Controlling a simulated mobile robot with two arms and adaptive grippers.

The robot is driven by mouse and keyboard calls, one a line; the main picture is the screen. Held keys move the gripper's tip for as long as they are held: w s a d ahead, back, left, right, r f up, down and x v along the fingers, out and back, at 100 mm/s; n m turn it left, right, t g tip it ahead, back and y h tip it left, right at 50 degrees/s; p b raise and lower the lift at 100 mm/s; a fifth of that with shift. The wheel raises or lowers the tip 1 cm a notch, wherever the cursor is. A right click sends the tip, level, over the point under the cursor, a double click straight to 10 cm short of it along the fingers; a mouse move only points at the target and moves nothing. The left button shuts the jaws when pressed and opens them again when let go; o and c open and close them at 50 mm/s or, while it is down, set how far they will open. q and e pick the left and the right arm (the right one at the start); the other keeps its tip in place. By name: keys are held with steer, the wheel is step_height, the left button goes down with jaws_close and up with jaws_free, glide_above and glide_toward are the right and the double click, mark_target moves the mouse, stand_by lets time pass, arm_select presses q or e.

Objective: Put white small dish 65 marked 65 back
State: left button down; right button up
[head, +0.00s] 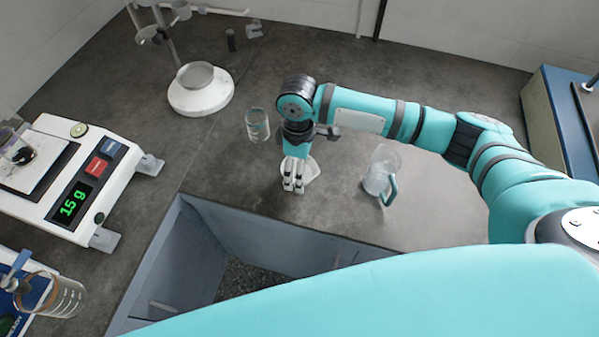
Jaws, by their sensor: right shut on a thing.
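A small white dish (314,169) shows partly behind the fingers of my right gripper (293,187), over the dark bench top. The fingers are shut on the dish and hide much of it. I cannot tell whether the dish touches the bench, and no number on it is readable. My left gripper is out of view.
A clear beaker (257,125) stands left of the right gripper, and a clear jug with a teal handle (380,180) stands right. An open grey bin (190,235) is in front. A balance reading 15 g (75,185) and a metal bowl on a white base (201,97) are left.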

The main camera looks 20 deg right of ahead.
steer(key=shift+f, duration=1.5)
steer(key=o, duration=1.6)
steer(key=shift+s+f, duration=0.1)
steer(key=shift+c, duration=0.2)
step_height(320, 180, up, 12)
steer(key=w, duration=0.1)
steer(key=shift+b, duration=0.35)
